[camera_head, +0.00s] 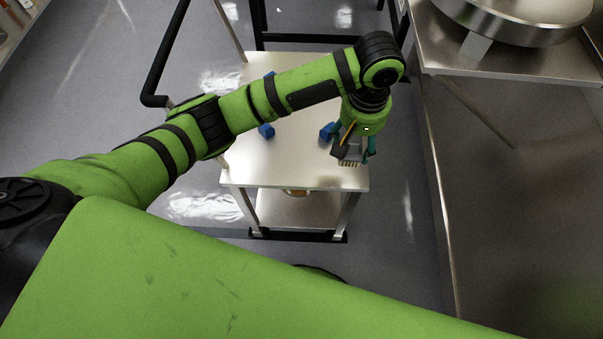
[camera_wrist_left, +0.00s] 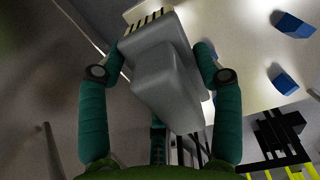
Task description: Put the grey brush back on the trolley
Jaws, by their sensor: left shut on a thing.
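My left gripper (camera_head: 356,150) is shut on the grey brush (camera_wrist_left: 165,85). In the left wrist view its teal fingers press the brush body from both sides, with the pale bristles (camera_wrist_left: 145,14) beyond the fingertips. In the head view the brush (camera_head: 350,160) shows partly behind the gripper, over the near right corner of the trolley top (camera_head: 250,170). I cannot tell whether the brush touches the top. The trolley also shows in the left wrist view (camera_wrist_left: 245,50). My right gripper is not in view.
Blue blocks stand on the trolley, one (camera_head: 327,131) just left of the gripper and another (camera_head: 266,131) farther left. The near left part of the top is clear. A steel bench (camera_head: 510,62) with a round metal vessel (camera_head: 520,20) stands to the right. The trolley's black handle (camera_head: 165,60) rises at left.

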